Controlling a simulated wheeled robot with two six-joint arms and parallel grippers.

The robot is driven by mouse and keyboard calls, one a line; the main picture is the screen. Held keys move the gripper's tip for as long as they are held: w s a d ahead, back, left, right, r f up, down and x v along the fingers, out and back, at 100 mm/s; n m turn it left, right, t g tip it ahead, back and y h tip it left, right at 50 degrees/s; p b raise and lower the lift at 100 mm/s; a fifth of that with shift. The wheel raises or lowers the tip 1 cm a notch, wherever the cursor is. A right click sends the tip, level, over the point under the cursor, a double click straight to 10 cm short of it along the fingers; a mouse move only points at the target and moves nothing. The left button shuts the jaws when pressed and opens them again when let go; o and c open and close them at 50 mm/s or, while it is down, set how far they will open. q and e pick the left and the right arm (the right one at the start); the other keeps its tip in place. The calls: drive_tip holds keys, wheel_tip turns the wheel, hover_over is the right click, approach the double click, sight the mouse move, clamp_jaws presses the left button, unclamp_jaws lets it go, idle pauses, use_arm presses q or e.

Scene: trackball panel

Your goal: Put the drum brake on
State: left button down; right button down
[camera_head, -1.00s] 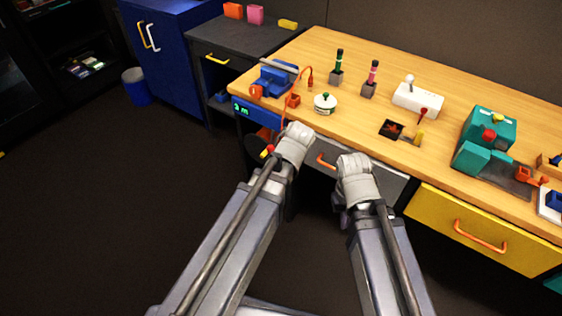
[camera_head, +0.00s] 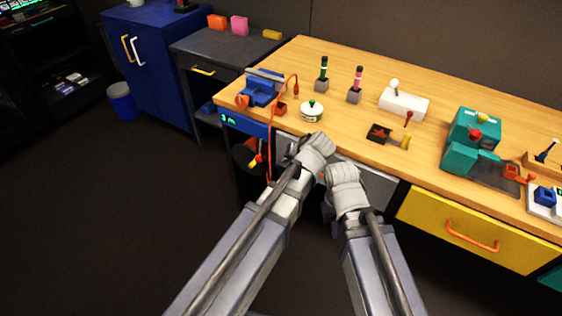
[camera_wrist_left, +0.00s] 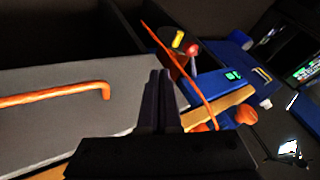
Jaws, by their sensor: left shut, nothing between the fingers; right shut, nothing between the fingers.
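A dark drum (camera_head: 247,154) hangs under the left front end of the workbench, below a blue panel with a green display (camera_head: 241,124). A lever with yellow and red parts (camera_head: 255,161) sits at the drum; red and yellow parts also show in the left wrist view (camera_wrist_left: 184,43). I cannot tell the brake's setting. My left gripper (camera_wrist_left: 158,80) is shut and empty, in front of the grey drawer and right of the drum. In the head view its wrist (camera_head: 316,146) hides its fingers. My right gripper (camera_head: 343,178) is beside it, its fingers hidden.
An orange cable (camera_head: 271,145) runs down from the bench beside the drum. The grey drawer (camera_wrist_left: 60,110) has an orange handle (camera_wrist_left: 60,93). A yellow drawer (camera_head: 470,230) is to the right. A blue vise (camera_head: 262,90) and a white round pot (camera_head: 311,111) stand above.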

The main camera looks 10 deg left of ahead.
sight(260, 150)
use_arm(q)
drive_tip(key=w+a+f+b, duration=0.4)
drive_tip(key=a+f+b, duration=0.1)
drive_tip(key=a+f, duration=0.1)
drive_tip(key=shift+w+a+f, duration=0.2)
drive_tip(key=shift+w+a, duration=0.05)
drive_tip(key=shift+a, duration=0.5)
